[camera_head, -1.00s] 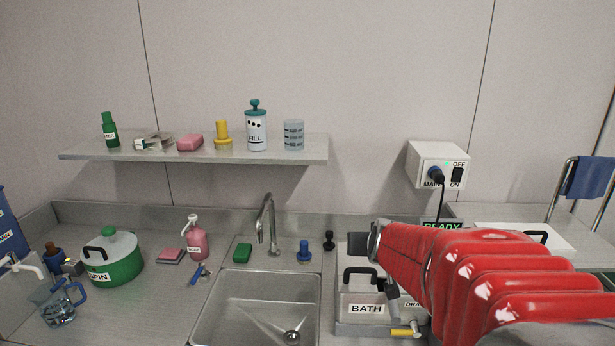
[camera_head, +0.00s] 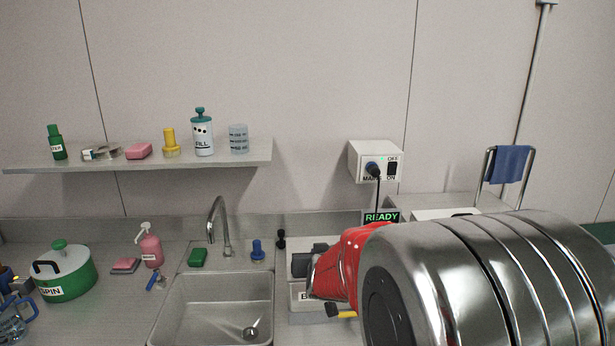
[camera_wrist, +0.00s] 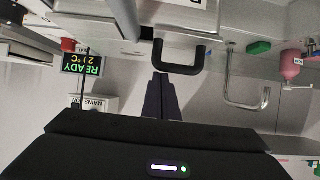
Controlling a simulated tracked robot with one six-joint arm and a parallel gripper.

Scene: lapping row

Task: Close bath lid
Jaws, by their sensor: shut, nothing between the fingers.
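The bath (camera_head: 305,297) stands right of the sink in the head view. Its label is mostly hidden by my red and chrome arm, and so is much of its top. In the wrist view, turned upside down, a black U-shaped handle (camera_wrist: 181,60) sits on a pale surface, apparently the bath lid (camera_wrist: 178,34). My gripper (camera_wrist: 160,77) is shut and empty, its dark fingertips beside or just in front of the handle's bar. Contact cannot be told. How far the lid is open cannot be told.
A READY display (camera_head: 381,217) and a mains box (camera_head: 375,161) with a plugged-in cable are behind the bath. A sink (camera_head: 215,310) with a tap (camera_head: 218,225) lies left. A yellow-handled part (camera_head: 342,314) is at the bath's front. A shelf (camera_head: 140,164) hangs above.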

